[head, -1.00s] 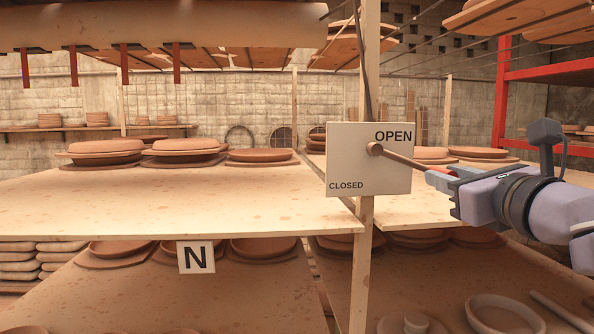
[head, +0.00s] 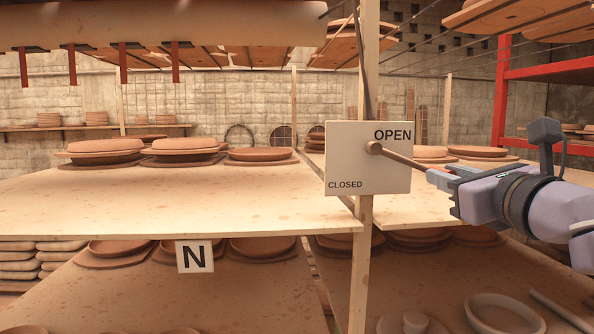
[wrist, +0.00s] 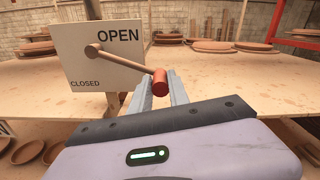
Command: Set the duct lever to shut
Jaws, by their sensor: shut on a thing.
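The duct lever (head: 402,160) is a brown rod on a round pivot, mounted on a white plate (head: 352,178) marked OPEN at the upper right and CLOSED at the lower left. The lever points right and slightly down from the pivot, below the word OPEN. In the wrist view the lever (wrist: 122,60) ends in a red grip (wrist: 160,82). My gripper (head: 445,174) comes in from the right and is shut on the lever's grip end. In the wrist view my gripper's fingers (wrist: 160,96) lie on both sides of the red grip.
The plate is fixed to a wooden post (head: 357,260). Wide shelves (head: 180,208) with clay dishes (head: 188,147) lie behind and left of it. A sign marked N (head: 195,257) hangs at the shelf edge. A red rack (head: 502,95) stands at the right. Space before the plate is clear.

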